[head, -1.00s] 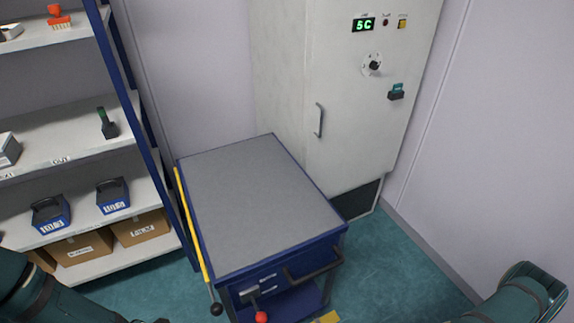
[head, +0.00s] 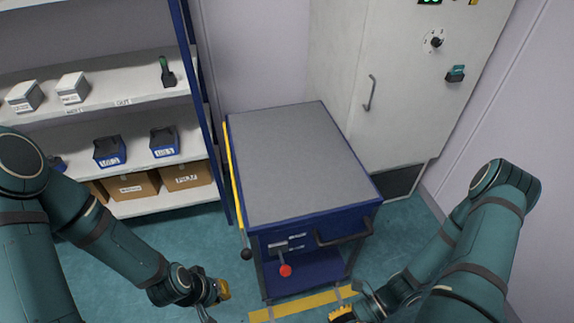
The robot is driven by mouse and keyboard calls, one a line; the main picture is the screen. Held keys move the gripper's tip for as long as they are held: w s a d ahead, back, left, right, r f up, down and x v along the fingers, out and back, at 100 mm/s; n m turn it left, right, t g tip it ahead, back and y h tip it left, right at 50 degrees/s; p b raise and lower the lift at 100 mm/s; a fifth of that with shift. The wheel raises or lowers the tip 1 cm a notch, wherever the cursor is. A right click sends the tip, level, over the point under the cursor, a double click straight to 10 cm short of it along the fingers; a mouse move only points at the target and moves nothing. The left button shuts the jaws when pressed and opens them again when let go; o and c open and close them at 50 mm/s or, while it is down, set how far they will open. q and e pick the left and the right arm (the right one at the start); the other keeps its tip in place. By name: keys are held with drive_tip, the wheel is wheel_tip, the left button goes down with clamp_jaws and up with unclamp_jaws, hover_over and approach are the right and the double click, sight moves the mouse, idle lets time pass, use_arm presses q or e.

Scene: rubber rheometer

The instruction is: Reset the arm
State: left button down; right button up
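My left arm comes in from the left, and its gripper (head: 212,300) is low over the floor, left of the blue cart. Its fingers are small and partly cut off by the lower edge. My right arm comes in from the right, and its gripper (head: 345,312) is at the bottom edge, near the cart's front right. I cannot make out whether either gripper is open or shut. I see nothing clearly held in them.
A blue cart (head: 290,165) with a bare grey top stands between the arms. It has a dark handle (head: 345,232) and a red-knobbed lever (head: 285,270). A white cabinet (head: 395,100) stands behind it. Shelves (head: 120,100) with boxes are at left. Yellow tape (head: 300,302) marks the floor.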

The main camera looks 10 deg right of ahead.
use_arm(q)
drive_tip(key=shift+s, duration=0.1)
use_arm(e)
drive_tip(key=w+a+r+n+t+h, duration=0.2)
drive_tip(key=w+a+n+h, duration=0.2)
drive_tip(key=w+n, duration=0.3)
drive_tip(key=w+a+r+n+t+h, duration=0.2)
drive_tip(key=w+a+r+n+h, duration=0.1)
drive_tip(key=n, duration=1.1)
drive_tip(key=w+a+h, duration=0.1)
drive_tip(key=w+h, duration=0.1)
drive_tip(key=w, duration=0.1)
drive_tip(key=shift+w+h, duration=0.3)
drive_tip(key=shift+w, duration=0.05)
